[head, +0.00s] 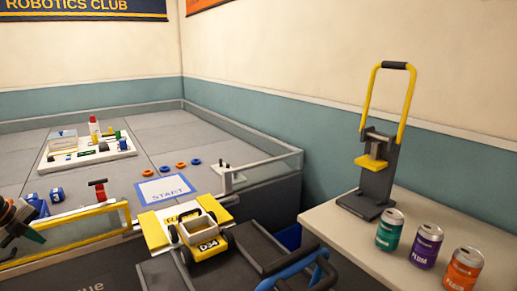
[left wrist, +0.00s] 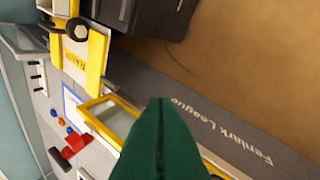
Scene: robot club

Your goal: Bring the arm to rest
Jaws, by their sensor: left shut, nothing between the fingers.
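My left gripper (head: 32,232) shows at the left edge of the head view, in front of the arena's yellow-framed gate. In the left wrist view its green fingers (left wrist: 160,125) are pressed together, with nothing between them. The rest of my left arm is mostly outside the head view. My right gripper is in neither view.
A yellow-and-white wheeled robot marked D34 (head: 207,246) sits at the arena's front edge, beside the START sheet (head: 166,190). The yellow-framed gate (head: 72,238) is near my gripper. At right, a table (head: 335,222) holds a yellow-handled press (head: 377,180) and three cans (head: 426,246).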

